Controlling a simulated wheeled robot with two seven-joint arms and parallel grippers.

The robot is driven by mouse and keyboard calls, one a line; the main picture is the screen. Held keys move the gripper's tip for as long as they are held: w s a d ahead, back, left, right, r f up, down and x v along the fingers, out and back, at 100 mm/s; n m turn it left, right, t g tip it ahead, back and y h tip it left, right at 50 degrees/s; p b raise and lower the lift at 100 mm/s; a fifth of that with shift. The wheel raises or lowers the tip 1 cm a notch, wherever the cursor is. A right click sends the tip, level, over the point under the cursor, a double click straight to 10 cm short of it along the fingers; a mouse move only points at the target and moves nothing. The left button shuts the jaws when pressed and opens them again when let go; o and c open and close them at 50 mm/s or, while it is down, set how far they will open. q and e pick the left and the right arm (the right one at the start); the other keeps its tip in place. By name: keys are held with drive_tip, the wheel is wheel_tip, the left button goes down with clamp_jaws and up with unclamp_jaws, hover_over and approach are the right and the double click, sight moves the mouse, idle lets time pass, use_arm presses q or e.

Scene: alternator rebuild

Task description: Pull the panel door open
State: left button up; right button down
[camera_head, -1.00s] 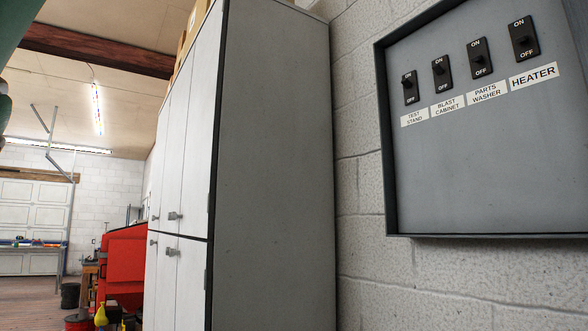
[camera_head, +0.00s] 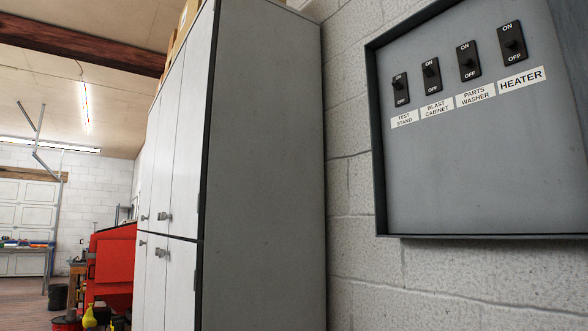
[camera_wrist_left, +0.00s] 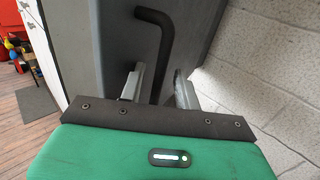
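A grey switch panel (camera_head: 470,170) with a dark raised frame is on the wall at the right of the head view. Its labelled switches are exposed and no door covers them there. In the left wrist view, a black bent bar handle (camera_wrist_left: 158,65) stands in front of a grey surface (camera_wrist_left: 95,45); I cannot tell whether that surface is the door. My left gripper (camera_wrist_left: 159,90) has one finger on each side of the handle's lower part, with gaps showing. The handle's lower end is hidden by the gripper body. My right gripper is in neither current view.
A tall grey cabinet (camera_head: 265,170) with white doors stands left of the panel against the block wall (camera_head: 350,215). A red machine (camera_head: 112,262) is beyond it. Open floor (camera_head: 22,300) shows at the far left, and also in the left wrist view (camera_wrist_left: 28,155).

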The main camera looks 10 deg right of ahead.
use_arm(q)
drive_tip(key=shift+s+f, duration=0.15)
